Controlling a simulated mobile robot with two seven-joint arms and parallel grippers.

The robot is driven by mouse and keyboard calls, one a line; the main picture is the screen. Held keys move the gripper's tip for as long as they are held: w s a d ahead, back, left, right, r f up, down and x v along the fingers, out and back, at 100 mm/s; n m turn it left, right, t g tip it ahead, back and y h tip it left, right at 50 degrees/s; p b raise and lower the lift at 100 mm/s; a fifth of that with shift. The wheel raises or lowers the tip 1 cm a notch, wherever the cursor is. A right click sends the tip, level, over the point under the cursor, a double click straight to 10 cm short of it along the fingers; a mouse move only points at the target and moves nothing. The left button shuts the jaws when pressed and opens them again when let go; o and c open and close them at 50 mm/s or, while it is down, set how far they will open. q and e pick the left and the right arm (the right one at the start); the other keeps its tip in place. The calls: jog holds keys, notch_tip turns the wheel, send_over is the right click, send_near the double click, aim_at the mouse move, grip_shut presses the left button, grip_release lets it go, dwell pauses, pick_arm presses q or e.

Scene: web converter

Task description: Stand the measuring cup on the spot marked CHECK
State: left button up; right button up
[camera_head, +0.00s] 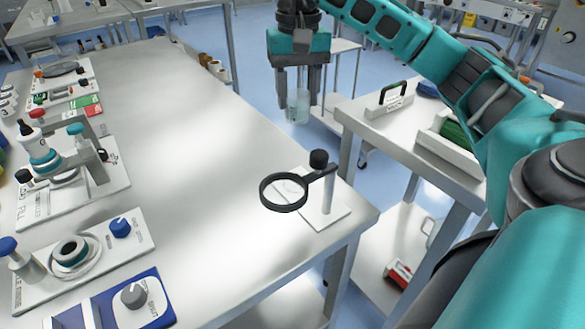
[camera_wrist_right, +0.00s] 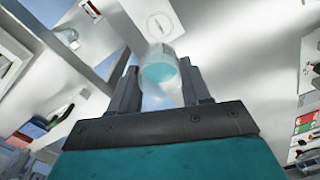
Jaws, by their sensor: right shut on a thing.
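The measuring cup (camera_head: 298,106) is a small clear vessel between the fingers of my right gripper (camera_head: 298,92), which is shut on it. In the head view it hangs above the floor, beyond the long table's right edge. In the right wrist view the cup (camera_wrist_right: 160,70) shows pale blue-green contents between the fingers (camera_wrist_right: 160,88). No CHECK lettering is legible. A white plate (camera_head: 326,212) under a black-ringed magnifier has a faint mark seen through the ring. A white patch with a circle (camera_wrist_right: 160,25) shows beyond the cup in the wrist view. My left gripper is not in view.
The magnifier (camera_head: 284,208) on its post stands at the table's near right corner. The long table (camera_head: 205,150) has a wide clear middle. Filling and knob stations (camera_head: 75,165) line its left side. A side table (camera_head: 360,115) with a black-handled block stands at right.

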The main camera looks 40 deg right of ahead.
notch_tip(320, 180, down, 12)
jog(key=shift+f+b, duration=0.2)
jog(key=shift+b, duration=0.95)
notch_tip(320, 180, down, 4)
jog(key=shift+f+b, duration=0.15)
jog(key=shift+b, duration=0.15)
jog(key=o, duration=1.1)
jog(key=shift+c, duration=0.2)
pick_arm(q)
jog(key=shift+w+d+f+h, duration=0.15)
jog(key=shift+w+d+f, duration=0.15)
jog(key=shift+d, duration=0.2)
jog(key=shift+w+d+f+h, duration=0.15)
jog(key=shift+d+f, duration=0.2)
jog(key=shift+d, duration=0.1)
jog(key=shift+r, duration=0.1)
